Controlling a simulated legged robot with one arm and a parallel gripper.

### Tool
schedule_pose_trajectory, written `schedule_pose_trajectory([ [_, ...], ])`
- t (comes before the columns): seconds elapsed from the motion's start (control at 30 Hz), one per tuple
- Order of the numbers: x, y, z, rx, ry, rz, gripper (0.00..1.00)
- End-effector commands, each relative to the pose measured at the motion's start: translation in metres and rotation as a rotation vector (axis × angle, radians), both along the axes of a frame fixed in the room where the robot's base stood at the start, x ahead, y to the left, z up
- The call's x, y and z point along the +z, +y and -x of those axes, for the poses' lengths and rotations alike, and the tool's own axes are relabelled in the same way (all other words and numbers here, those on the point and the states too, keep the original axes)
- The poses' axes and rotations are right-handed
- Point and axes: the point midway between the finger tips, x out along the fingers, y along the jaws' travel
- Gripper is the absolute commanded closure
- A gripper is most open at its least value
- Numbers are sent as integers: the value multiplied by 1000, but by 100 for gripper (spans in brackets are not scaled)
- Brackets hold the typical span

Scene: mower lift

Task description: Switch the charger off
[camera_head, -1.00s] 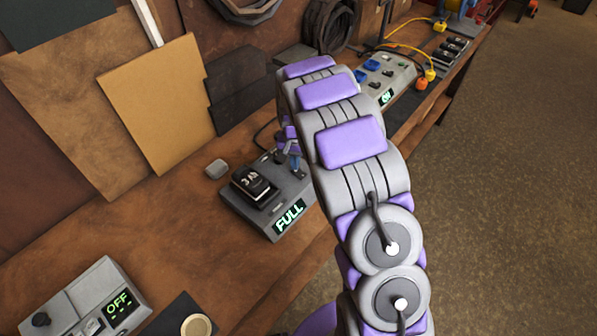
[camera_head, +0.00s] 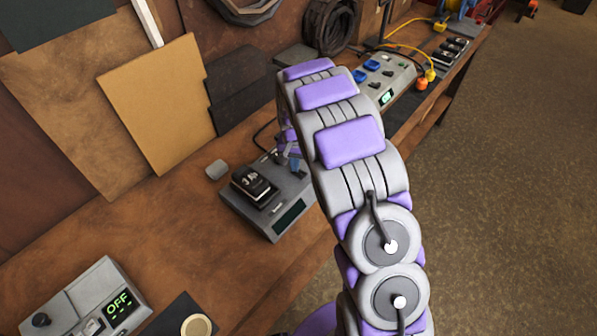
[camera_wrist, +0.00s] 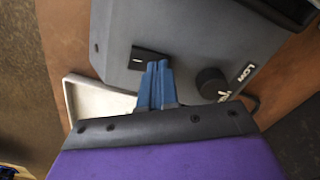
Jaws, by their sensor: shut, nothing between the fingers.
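The grey charger (camera_head: 270,219) sits on the wooden bench with a black battery (camera_head: 253,184) in its top. Its front display (camera_head: 290,216) is dark. My gripper (camera_head: 295,163) is at the charger's far right end, partly hidden by my arm. In the wrist view, the blue fingers of my gripper (camera_wrist: 157,68) are shut, with nothing between them. Their tips are at a black rocker switch (camera_wrist: 146,58) on the charger's grey face (camera_wrist: 190,40); I cannot tell whether they touch. A black knob (camera_wrist: 212,82) beside a small label is right of the fingers.
Another grey unit (camera_head: 88,300) reading OFF stands at the lower left. A grey power strip (camera_head: 392,75) with blue switches and cables lies farther along the bench. A small grey block (camera_head: 216,170) sits left of the charger. Boards lean on the wall.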

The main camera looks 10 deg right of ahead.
Motion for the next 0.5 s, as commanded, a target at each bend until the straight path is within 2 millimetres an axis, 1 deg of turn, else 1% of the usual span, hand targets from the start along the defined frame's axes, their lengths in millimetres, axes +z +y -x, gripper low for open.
schedule_pose_trajectory([
  [0.5,38,0,0,0,0,0,100],
])
